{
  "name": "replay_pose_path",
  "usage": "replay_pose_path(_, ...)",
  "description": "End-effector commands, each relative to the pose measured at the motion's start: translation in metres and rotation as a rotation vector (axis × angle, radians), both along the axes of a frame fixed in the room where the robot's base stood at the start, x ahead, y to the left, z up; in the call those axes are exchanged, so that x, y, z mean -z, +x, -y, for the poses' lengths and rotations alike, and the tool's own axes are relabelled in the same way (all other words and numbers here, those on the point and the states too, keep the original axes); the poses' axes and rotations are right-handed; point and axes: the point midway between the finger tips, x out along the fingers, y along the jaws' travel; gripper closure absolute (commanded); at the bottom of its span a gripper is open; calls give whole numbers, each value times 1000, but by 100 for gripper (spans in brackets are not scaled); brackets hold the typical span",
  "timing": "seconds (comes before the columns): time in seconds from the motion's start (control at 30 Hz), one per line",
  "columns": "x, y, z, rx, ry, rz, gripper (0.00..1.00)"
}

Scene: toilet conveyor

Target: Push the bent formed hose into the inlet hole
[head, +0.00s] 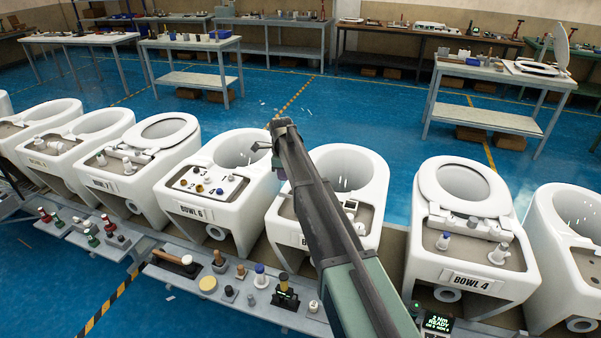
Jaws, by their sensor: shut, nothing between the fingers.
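My arm reaches up from the bottom right of the head view, in front of the bowl 5 position. My gripper (277,160) is at its far end, over the right side of bowl 6. It is small and partly hidden by the arm; it is shut and empty. Bowl 6 (172,200) is a white toilet with several small fittings on its rear deck. The bowl behind my arm (371,190) has a deck with small parts, partly covered by the arm. I cannot pick out the bent formed hose or the inlet hole at this size.
More bowls line the conveyor on both sides. A grey tool shelf (235,308) in front carries stamps, a mallet and small parts. Workbenches (190,44) stand behind, across open blue floor (340,105).

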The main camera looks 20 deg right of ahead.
Motion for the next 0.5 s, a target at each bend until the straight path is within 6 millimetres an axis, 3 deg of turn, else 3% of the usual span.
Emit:
replay_pose_path(0.17, 9, 0, 0, 2, 2, 0, 100)
replay_pose_path(0.5, 58, 0, 0, 2, 3, 1, 100)
